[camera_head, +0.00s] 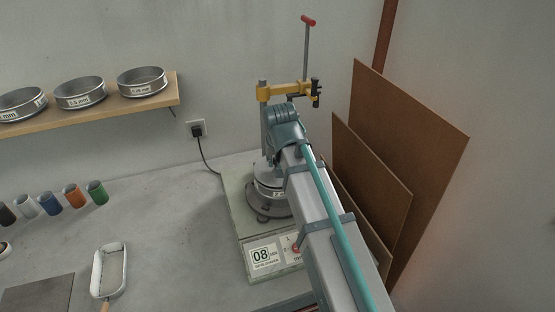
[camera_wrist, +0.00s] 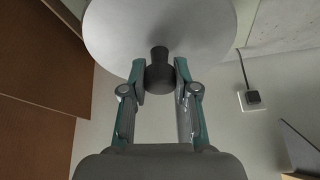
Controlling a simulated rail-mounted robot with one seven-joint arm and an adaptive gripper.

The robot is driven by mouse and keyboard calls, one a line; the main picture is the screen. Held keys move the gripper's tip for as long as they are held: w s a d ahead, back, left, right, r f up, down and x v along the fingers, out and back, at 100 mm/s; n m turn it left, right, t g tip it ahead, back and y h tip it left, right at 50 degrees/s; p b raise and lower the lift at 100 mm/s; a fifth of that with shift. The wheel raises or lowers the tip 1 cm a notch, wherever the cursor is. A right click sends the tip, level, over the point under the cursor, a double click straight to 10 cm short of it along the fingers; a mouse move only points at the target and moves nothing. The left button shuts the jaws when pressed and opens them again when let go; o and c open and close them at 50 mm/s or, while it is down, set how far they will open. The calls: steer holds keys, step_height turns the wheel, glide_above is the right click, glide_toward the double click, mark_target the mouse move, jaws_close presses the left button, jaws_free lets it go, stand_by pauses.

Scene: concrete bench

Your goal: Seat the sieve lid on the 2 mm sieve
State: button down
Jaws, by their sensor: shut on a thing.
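The sieve lid (camera_wrist: 160,20) is a pale round disc with a dark knob, filling the top of the wrist view. My gripper (camera_wrist: 160,75) is shut on the knob, one finger on each side. In the head view the 2 mm sieve (camera_head: 268,190) is a metal ring with a partly hidden label, on the shaker (camera_head: 235,215). My arm hides much of the sieve and the gripper there. The lid shows as a pale cap at the sieve's top; whether it is touching the rim or just above it, I cannot tell.
A yellow clamp bar with a red-handled rod (camera_head: 290,90) stands behind the sieve. Brown boards (camera_head: 400,150) lean at the right. Other sieves (camera_head: 80,93) sit on the wall shelf (camera_head: 150,103).

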steer(key=shift+f, duration=0.6)
stand_by(0.6)
steer(key=c, duration=0.8)
jaws_free()
steer(key=shift+r, duration=0.1)
steer(key=v, duration=1.2)
